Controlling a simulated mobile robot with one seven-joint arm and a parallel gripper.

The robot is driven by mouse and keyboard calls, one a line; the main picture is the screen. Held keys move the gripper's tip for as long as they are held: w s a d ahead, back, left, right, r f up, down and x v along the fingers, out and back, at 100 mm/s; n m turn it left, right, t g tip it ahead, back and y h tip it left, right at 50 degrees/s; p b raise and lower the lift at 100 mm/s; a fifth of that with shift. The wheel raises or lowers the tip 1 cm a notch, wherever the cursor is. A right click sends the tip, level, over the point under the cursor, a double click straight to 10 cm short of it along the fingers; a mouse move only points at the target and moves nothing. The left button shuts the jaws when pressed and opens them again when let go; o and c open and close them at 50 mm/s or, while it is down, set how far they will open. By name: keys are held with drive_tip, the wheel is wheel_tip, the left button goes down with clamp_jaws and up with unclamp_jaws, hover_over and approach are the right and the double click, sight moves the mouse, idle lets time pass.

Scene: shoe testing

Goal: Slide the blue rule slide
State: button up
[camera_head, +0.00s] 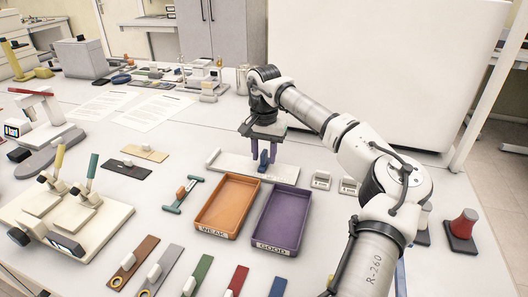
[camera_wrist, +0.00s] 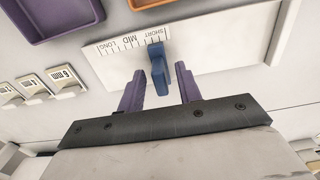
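The blue rule slide (camera_wrist: 158,66) stands up from a white rule board (camera_wrist: 225,42) in the wrist view. It is by the SHORT end of the printed scale, which reads LONG, MID, SHORT from left to right. My gripper (camera_wrist: 159,72) is open, with one purple finger on each side of the slide and a visible gap to both. In the head view, my gripper (camera_head: 264,156) points down over the board (camera_head: 225,163), and the blue slide (camera_head: 264,158) shows between the fingers.
An orange WEAK tray (camera_head: 201,212) and a purple GOOD tray (camera_head: 258,229) lie in front of the board. Small labelled blocks (camera_head: 321,180) stand to its right. Several coloured strips (camera_head: 200,277) lie nearer the front edge. A teal and orange tool (camera_head: 184,194) lies left of the trays.

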drive_tip(key=shift+f, duration=0.1)
clamp_jaws()
idle(0.3)
drive_tip(key=shift+s+d, duration=0.1)
drive_tip(key=shift+d, duration=0.3)
drive_tip(key=d, duration=0.2)
drive_tip(key=s+d, duration=0.1)
drive_tip(key=d, duration=0.2)
drive_tip(key=s+d, duration=0.1)
drive_tip(key=d, duration=0.1)
drive_tip(key=shift+s+d, duration=0.25)
drive_tip(key=shift+d, duration=0.05)
unclamp_jaws()
drive_tip(key=shift+d, duration=0.2)
drive_tip(key=shift+a, duration=0.1)
